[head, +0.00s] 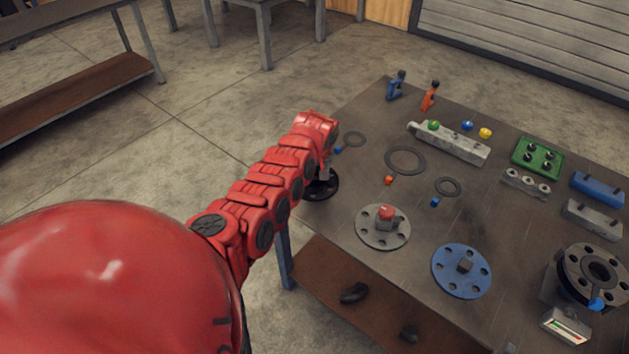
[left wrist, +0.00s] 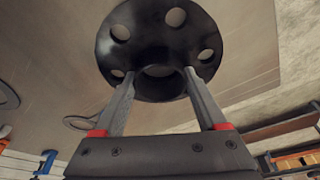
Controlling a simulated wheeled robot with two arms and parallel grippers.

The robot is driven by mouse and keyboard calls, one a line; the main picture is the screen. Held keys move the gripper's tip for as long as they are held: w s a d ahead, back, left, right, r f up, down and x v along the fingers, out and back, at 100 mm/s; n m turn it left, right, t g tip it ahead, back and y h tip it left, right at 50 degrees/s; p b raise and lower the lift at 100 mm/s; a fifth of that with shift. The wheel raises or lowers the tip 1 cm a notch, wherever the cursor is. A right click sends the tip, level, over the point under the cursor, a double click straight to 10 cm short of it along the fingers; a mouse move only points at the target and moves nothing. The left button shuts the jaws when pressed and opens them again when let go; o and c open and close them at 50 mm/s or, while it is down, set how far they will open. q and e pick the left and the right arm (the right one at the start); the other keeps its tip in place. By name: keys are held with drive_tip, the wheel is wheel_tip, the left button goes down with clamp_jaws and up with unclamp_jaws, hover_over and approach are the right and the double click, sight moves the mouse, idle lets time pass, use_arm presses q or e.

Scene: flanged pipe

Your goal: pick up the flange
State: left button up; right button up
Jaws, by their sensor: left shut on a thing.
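A black flange (head: 322,188), a disc with round holes, is at the left edge of the table (head: 350,290) in the head view, partly hidden by my left arm. It fills the upper middle of the left wrist view (left wrist: 152,40). My left gripper (left wrist: 158,78) has one finger on each side of the flange's central hub and is shut on it. In the head view, my left gripper (head: 325,172) is mostly hidden by the red arm. I cannot tell whether the flange touches the table. My right gripper is not in view.
A grey flange (head: 370,232) with a red-topped block and a blue flange (head: 477,277) lie nearby. Gasket rings, including a large one (head: 405,160), lie behind. A flanged pipe (head: 566,268) stands at the right. A lower shelf (head: 330,285) holds dark parts.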

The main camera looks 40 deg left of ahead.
use_arm(q)
clamp_jaws()
drive_tip(key=shift+r, duration=0.15)
drive_tip(key=shift+r, duration=0.2)
drive_tip(key=b+v, duration=0.2)
drive_tip(key=shift+r, duration=0.35)
drive_tip(key=s+d, duration=0.3)
drive_tip(key=s+d+r+b, duration=0.1)
drive_tip(key=s+d, duration=0.2)
drive_tip(key=s+d+b, duration=0.1)
drive_tip(key=s+d, duration=0.3)
drive_tip(key=shift+d+r, duration=0.1)
drive_tip(key=shift+r, duration=0.25)
drive_tip(key=shift+s+d, duration=0.4)
drive_tip(key=shift+s, duration=0.05)
